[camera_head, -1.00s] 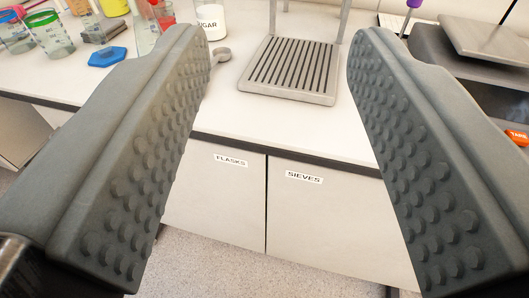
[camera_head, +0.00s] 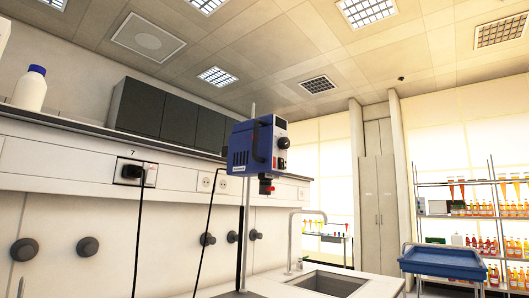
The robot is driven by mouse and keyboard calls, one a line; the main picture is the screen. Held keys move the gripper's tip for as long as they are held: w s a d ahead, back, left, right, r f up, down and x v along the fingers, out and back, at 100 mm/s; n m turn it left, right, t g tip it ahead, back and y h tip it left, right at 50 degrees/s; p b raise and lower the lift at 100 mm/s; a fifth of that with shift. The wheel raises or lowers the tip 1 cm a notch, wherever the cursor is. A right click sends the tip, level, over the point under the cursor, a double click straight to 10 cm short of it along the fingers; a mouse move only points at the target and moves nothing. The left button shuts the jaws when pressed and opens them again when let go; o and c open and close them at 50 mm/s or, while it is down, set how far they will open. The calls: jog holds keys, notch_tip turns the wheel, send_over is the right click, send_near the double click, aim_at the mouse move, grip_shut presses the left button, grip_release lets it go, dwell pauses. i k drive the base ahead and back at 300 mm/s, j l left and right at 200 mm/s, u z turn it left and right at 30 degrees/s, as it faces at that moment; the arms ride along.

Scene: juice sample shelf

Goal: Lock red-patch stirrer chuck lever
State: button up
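My gripper does not show in this view.
A bench with a sink (camera_head: 330,284) and a tall tap (camera_head: 291,240) lies below and right of the stirrer. A blue tray (camera_head: 445,262) stands further right, before shelves of bottles (camera_head: 485,209). A service wall with knobs and sockets runs along the left.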

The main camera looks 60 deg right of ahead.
aim_at(266, 187)
jog(key=z, duration=1.4)
